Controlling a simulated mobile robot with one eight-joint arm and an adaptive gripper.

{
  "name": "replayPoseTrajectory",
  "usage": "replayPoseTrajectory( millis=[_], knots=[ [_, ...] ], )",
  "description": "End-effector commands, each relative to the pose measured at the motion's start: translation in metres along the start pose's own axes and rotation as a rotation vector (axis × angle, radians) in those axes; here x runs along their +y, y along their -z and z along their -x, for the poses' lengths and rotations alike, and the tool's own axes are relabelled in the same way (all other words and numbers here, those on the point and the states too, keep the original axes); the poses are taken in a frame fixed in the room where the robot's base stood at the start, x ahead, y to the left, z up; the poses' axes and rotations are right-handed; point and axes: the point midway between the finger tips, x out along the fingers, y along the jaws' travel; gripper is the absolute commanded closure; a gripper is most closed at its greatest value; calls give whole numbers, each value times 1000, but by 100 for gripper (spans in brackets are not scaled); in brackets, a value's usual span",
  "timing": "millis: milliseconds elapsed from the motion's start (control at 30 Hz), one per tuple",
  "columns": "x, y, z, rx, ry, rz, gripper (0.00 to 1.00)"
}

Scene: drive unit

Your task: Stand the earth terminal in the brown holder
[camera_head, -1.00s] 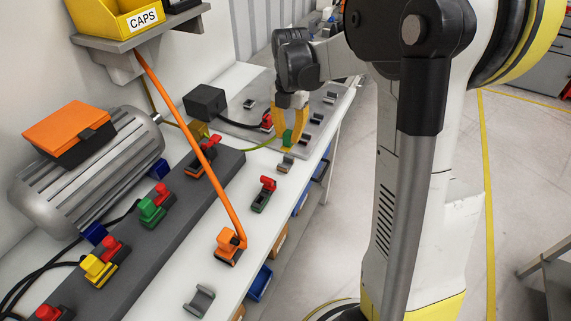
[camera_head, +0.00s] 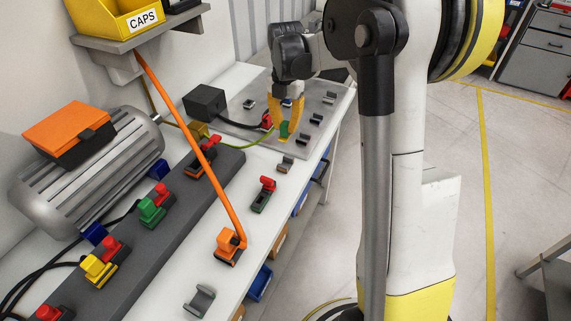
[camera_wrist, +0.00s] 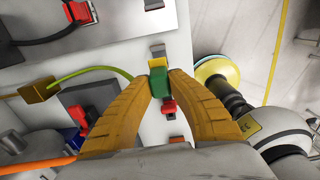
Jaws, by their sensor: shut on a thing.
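My gripper (camera_head: 285,126) is shut on the green earth terminal (camera_head: 284,129), which has a yellow-green cable (camera_head: 252,143) running left from it. In the wrist view the terminal (camera_wrist: 158,82) sits between the yellow fingertips (camera_wrist: 159,88), apparently above the bench. A small holder (camera_wrist: 158,51) with a tan-brown face shows just beyond the terminal. It seems to be the small grey holder (camera_head: 285,164) on the white bench near the grey plate's front edge. It looks empty, and its colour is hard to tell in the head view.
The grey plate (camera_head: 236,121) carries several small holders and a red terminal (camera_head: 267,121) on a black cable. Another red terminal (camera_head: 266,189) stands on the bench nearby. An orange cable (camera_head: 192,139) crosses the dark rail with coloured terminals. A motor (camera_head: 90,165) stands at left.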

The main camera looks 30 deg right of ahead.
Motion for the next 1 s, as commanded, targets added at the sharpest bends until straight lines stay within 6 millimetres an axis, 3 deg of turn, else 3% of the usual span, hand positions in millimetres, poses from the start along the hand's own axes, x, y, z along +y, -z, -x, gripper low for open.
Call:
replayPoseTrajectory(
  millis=[700,1000],
  knots=[
    [0,0,-45,0,0,0,100],
    [0,0,-46,0,0,0,100]
  ],
)
